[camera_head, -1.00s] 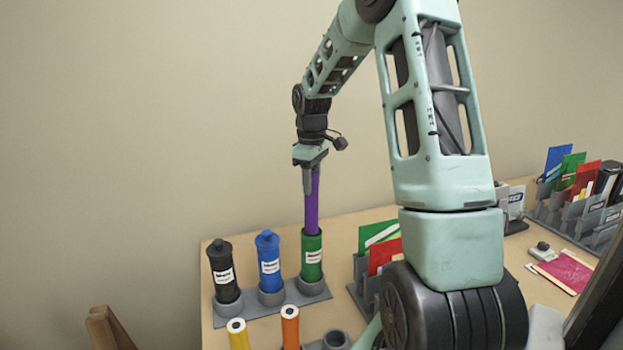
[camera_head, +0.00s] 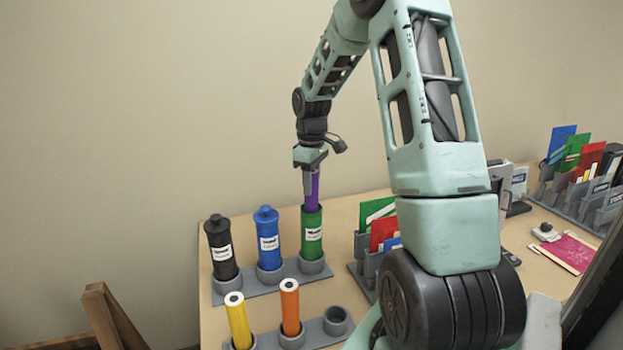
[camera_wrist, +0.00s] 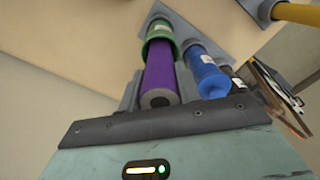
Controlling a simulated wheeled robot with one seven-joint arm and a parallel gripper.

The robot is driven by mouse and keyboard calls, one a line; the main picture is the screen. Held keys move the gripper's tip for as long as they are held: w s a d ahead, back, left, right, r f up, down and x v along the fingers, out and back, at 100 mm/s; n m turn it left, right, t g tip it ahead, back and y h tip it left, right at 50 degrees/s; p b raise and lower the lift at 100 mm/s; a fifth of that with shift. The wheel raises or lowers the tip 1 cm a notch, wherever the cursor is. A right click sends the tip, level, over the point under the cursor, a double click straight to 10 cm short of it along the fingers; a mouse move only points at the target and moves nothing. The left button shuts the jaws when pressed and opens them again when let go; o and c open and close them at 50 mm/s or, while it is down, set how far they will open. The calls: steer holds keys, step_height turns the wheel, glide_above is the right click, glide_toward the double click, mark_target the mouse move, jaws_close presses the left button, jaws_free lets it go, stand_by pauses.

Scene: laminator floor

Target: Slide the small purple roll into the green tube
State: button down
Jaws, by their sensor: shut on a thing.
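The purple roll (camera_head: 312,188) is upright, with its lower part inside the mouth of the green tube (camera_head: 312,236). The upper part of the roll stands out above the rim. My gripper (camera_head: 311,180) is shut on the upper end of the roll, above the tube. In the wrist view the purple roll (camera_wrist: 162,80) lies between my fingers and runs into the open green tube (camera_wrist: 158,42). The green tube stands in a grey holder at the right end of its row. How deep the roll sits inside is hidden.
A capped blue tube (camera_head: 268,238) and a capped black tube (camera_head: 221,248) stand left of the green tube. A yellow roll (camera_head: 237,318) and an orange roll (camera_head: 290,306) stand in front, beside an empty grey socket (camera_head: 337,320). A rack of coloured folders (camera_head: 380,235) is to the right.

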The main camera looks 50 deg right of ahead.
steer(key=shift+f+b, duration=1.05)
steer(key=shift+f, duration=1.05)
steer(key=c, duration=0.9)
jaws_free()
step_height(320, 180, up, 17)
steer(key=b, duration=0.2)
steer(key=shift+r+b, duration=0.2)
steer(key=shift+b, duration=0.1)
